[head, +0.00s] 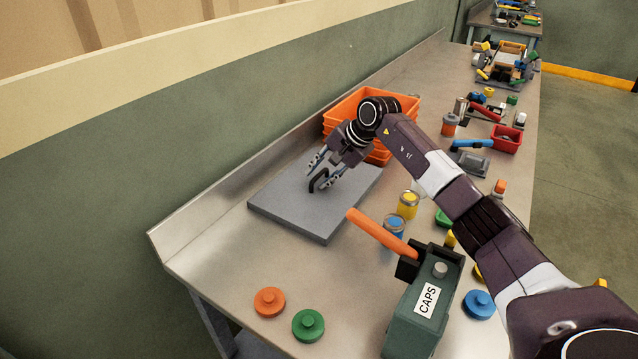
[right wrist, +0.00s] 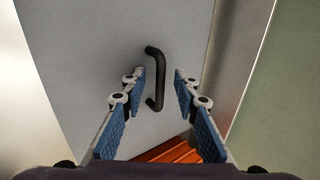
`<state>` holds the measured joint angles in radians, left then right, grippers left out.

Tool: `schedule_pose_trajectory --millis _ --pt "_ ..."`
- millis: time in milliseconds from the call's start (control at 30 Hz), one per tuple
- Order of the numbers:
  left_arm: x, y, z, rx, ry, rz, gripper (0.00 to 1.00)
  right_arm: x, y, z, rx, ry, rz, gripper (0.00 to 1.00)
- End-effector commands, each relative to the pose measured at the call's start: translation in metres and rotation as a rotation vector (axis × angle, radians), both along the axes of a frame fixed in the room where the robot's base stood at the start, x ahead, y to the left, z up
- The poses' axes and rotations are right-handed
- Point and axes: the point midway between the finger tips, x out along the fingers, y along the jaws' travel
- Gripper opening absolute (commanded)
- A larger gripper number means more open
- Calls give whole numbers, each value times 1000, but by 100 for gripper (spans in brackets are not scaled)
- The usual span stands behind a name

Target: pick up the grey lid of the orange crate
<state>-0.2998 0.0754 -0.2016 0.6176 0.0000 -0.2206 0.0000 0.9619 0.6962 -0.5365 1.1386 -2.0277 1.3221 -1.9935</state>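The grey lid (head: 300,215) lies flat on the metal bench, in front of the orange crate (head: 345,108). A black bar handle (head: 318,181) stands up from the lid. My right gripper (head: 324,170) is open over the lid, pointing down at the handle. In the right wrist view the handle (right wrist: 154,80) shows between the two blue-padded fingers (right wrist: 160,76), apart from both pads; how deep it sits between them I cannot tell. My right forearm hides part of the crate. My left gripper is not in view.
A green CAPS box (head: 420,310) with an orange handle stands near the front. Yellow (head: 408,205) and blue (head: 393,228) cans stand right of the lid. Orange (head: 269,301) and green (head: 308,325) caps lie at front left. A raised ledge runs along the bench's left edge.

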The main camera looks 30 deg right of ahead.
Motion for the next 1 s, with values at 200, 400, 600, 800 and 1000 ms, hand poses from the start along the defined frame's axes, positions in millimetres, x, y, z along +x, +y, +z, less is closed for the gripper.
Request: schedule_pose_trajectory --millis 200,400,600,800,1000 --pt "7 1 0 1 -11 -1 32 0 0 0 0 0 0 18" --pt "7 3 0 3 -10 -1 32 0 0 0 0 0 0 0" --pt "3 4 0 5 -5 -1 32 0 0 2 0 -3 0 0" --pt "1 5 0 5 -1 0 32 0 0 2 0 -3 0 0" --pt "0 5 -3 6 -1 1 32 1 0 11 0 -6 1 0"
